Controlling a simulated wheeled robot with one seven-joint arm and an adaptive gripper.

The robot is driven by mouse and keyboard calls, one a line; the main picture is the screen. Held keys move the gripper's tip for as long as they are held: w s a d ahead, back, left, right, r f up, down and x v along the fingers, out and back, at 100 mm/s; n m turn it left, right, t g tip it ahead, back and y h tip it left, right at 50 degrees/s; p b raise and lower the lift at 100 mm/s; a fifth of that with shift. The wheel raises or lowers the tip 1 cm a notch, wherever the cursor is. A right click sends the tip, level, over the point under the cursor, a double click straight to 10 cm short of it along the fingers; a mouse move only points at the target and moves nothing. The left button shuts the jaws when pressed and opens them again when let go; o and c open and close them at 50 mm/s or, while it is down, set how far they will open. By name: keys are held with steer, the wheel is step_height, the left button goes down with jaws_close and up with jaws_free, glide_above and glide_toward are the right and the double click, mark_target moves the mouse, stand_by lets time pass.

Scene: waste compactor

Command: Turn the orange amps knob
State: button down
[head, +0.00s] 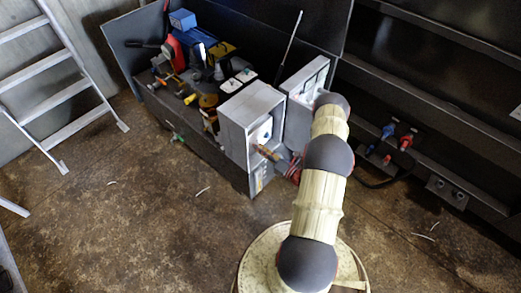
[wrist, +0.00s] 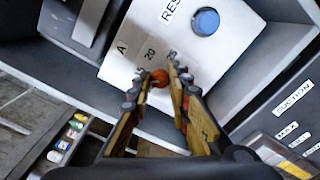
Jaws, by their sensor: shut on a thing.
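The orange amps knob (wrist: 160,78) sits on a pale panel (wrist: 190,60), near an "A" and "20" markings, in the wrist view. My gripper (wrist: 157,74) has its two fingertips on either side of the knob and is shut on it. The fingers partly cover the knob. In the head view my gripper (head: 268,153) reaches the front of a grey box (head: 240,105); the knob cannot be made out there.
A blue button (wrist: 206,21) is on the same panel, beside a partly visible label. A "SUCTION" label (wrist: 295,97) is at the right. In the head view, tools crowd the bench behind the box, a ladder (head: 62,90) stands left, and the floor (head: 130,200) is mostly clear.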

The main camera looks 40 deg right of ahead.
steer(key=shift+d+m, duration=0.1)
steer(key=shift+m, duration=0.5)
steer(key=c, duration=1.7)
jaws_free()
steer(key=s, duration=0.8)
steer(key=s+d, duration=0.1)
steer(key=s, duration=0.3)
